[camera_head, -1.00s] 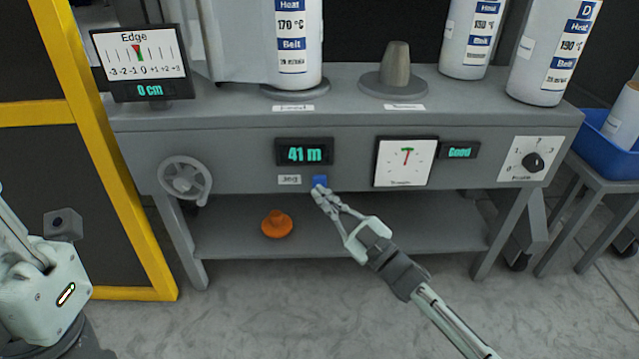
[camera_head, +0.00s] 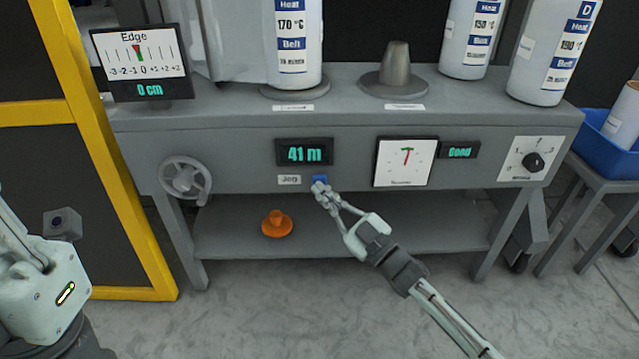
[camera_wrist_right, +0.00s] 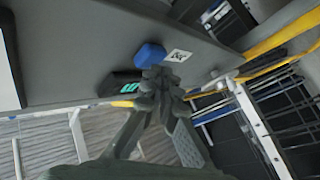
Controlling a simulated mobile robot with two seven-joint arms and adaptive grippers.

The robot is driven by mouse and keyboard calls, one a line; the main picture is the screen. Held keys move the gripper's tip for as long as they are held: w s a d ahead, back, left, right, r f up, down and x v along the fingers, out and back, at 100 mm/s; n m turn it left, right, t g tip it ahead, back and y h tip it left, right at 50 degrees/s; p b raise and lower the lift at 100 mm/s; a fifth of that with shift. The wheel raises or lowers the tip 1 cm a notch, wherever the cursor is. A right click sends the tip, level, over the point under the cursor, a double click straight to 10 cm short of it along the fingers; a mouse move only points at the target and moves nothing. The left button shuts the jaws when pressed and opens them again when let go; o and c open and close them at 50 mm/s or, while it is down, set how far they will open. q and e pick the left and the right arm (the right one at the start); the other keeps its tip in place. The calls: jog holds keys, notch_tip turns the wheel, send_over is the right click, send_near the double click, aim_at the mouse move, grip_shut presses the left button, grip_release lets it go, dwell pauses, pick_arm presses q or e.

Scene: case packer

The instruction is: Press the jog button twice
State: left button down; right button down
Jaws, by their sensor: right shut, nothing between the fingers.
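The blue jog button (camera_head: 320,179) sits on the grey front panel, right of a small white label reading "Jog" (camera_head: 289,180). My right gripper (camera_head: 319,189) is shut and empty, its fingertips at the lower edge of the button. In the right wrist view the blue button (camera_wrist_right: 150,56) shows just beyond the closed fingertips (camera_wrist_right: 157,75). I cannot tell whether they touch. A display (camera_head: 304,152) above reads 41 m. My left gripper is not in view; part of my left arm shows at the lower left.
The machine's grey bench (camera_head: 230,140) carries an Edge display (camera_head: 140,62), a handwheel (camera_head: 186,178), a dial gauge (camera_head: 405,162) and a knob (camera_head: 533,161). An orange object (camera_head: 277,225) lies on the lower shelf. A yellow-framed panel (camera_head: 100,150) stands at the left. The floor in front is clear.

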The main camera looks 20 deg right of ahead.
jog(key=shift+w+d, duration=0.15)
jog(key=shift+w, duration=0.25)
dwell(0.3)
jog(key=shift+s, duration=0.15)
jog(key=shift+s+a+p, duration=0.25)
jog(key=shift+s+p, duration=0.15)
jog(key=shift+s, duration=0.3)
jog(key=shift+s+a+p, duration=0.25)
jog(key=shift+s+p, duration=0.15)
jog(key=shift+s, duration=0.4)
jog(key=shift+s+a+p, duration=0.2)
jog(key=shift+s+p, duration=0.25)
jog(key=shift+s, duration=0.4)
jog(key=shift+s+a+p, duration=0.25)
jog(key=shift+s+p, duration=0.15)
jog(key=shift+s, duration=0.4)
jog(key=shift+r, duration=0.1)
